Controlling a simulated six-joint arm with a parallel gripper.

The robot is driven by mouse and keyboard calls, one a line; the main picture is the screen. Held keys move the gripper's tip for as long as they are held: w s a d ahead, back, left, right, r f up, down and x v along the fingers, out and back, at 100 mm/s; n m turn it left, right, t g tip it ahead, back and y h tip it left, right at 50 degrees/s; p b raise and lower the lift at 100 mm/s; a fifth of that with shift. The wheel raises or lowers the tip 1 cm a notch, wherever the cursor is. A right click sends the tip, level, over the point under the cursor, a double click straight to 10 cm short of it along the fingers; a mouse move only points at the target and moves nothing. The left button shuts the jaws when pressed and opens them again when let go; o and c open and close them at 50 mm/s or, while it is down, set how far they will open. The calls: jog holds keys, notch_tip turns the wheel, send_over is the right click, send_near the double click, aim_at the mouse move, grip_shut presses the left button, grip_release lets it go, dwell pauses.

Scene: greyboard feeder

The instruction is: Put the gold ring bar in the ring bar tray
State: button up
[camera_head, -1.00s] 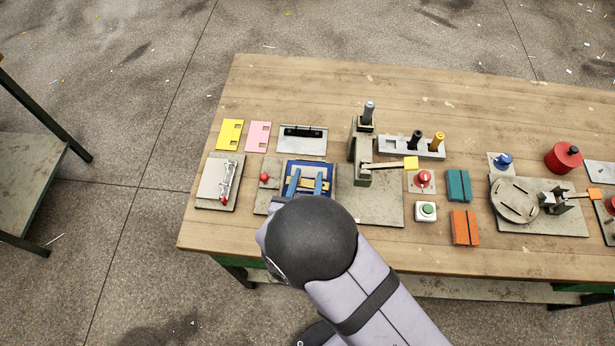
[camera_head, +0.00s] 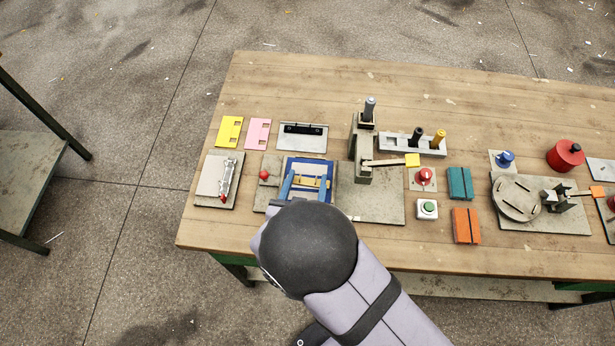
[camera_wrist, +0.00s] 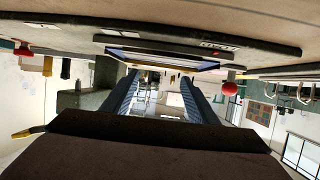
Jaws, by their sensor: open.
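A gold bar (camera_head: 314,183) shows between the fingers of my gripper (camera_head: 306,178) in the head view, over a blue frame (camera_head: 322,163) on a grey base. My gripper is open, with its blue fingers spread to either side. In the wrist view my gripper (camera_wrist: 160,76) also has its fingers apart, pointing at the frame. My wrist hides the near part of the frame. A shallow grey tray (camera_head: 302,145) behind it holds a black bar (camera_head: 303,129). I cannot tell for sure which of these two is the ring bar tray.
A red knob (camera_head: 264,175) stands just left of the frame. A plate with a silver clip mechanism (camera_head: 228,180) is further left. A grey press (camera_head: 361,150) with a yellow-ended lever (camera_head: 412,160) rises to the right. Yellow (camera_head: 230,131) and pink (camera_head: 258,134) plates lie behind.

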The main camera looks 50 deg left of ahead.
jog(key=shift+o, duration=0.4)
jog(key=b+v, duration=0.1)
jog(key=v, duration=0.4)
jog(key=shift+s+r+b, duration=0.2)
jog(key=shift+s+b, duration=0.1)
jog(key=shift+b, duration=0.05)
jog(key=d+r+p, duration=0.1)
jog(key=p, duration=0.2)
jog(key=shift+s, duration=0.35)
jog(key=shift+s+d+p, duration=0.1)
jog(key=shift+d+p, duration=0.05)
jog(key=shift+p, duration=0.35)
jog(key=shift+d+f, duration=0.15)
jog(key=shift+w+a+f+b, duration=0.35)
jog(key=shift+w+a+f, duration=0.05)
jog(key=shift+w+f, duration=0.05)
jog(key=shift+b+x, duration=1.25)
jog(key=shift+x, duration=1.7)
jog(key=shift+r, duration=0.1)
